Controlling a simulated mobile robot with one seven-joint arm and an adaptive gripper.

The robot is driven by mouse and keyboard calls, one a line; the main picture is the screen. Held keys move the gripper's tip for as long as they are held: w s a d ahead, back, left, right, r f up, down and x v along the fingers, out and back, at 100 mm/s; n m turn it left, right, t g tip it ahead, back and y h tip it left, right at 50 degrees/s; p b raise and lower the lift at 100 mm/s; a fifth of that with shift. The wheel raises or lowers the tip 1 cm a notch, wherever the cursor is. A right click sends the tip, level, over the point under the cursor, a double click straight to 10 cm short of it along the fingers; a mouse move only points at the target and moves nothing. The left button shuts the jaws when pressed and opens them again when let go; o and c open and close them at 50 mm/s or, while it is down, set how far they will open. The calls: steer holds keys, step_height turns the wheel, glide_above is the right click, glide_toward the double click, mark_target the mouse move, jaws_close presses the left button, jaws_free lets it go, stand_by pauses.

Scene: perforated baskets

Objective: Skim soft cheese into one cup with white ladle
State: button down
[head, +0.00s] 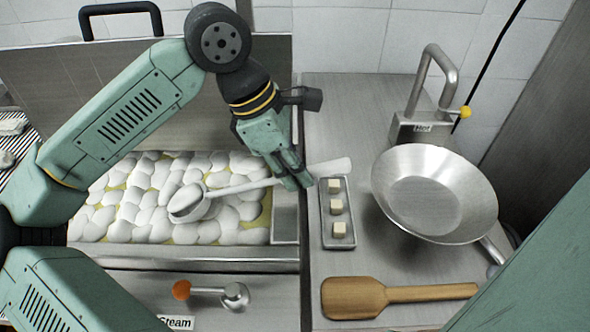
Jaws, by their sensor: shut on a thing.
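My gripper (296,178) is shut on the handle of the white ladle (240,188), over the right side of the vat. The handle's end sticks out to the right of the fingers. The ladle's round bowl (190,204) is at the left, over or among the white lumps; its inside looks grey. I cannot tell whether it touches the lumps or holds any. The soft cheese (140,205) appears as many white lumps in yellowish liquid, filling the steel vat (285,222). I see no clear cup in this view.
Right of the vat, a small tray (327,239) holds three pale cubes. A steel pan (432,190) stands under a bent metal pipe (436,62). A wooden paddle (370,297) lies in front. An orange-knobbed valve (206,291) is at the vat's front.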

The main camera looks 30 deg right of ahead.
steer(key=shift+y, duration=0.3)
steer(key=shift+r+p, duration=1.2)
steer(key=shift+r, duration=1.35)
step_height(320, 180, up, 8)
steer(key=t, duration=0.1)
steer(key=shift+f+y, duration=0.25)
steer(key=shift+y, duration=0.15)
